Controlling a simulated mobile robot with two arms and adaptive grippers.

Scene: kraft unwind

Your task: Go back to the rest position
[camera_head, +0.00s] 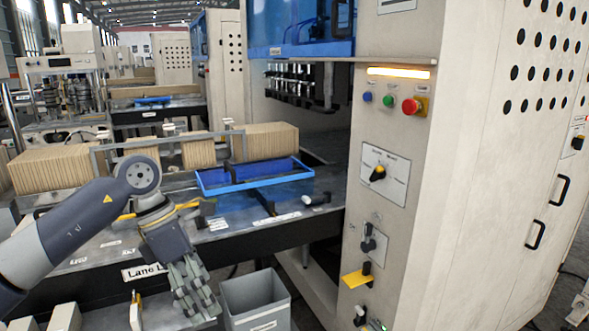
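My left arm comes in from the left and bends down at the wrist in front of the worktable (290,235). My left gripper (197,300) points downward, in front of the table edge near the "Lane" label and just left of the grey bin (256,298). Its grey fingers look close together and overlap in this view, so its opening cannot be judged. I see nothing held in it. My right gripper is not in view.
A blue tray (207,183) and brown kraft stacks (268,140) are on the table. At right stands a tall machine cabinet with a red button (411,106), a rotary switch (378,173) and a yellow handle (357,278). Pale blocks (66,317) are at lower left.

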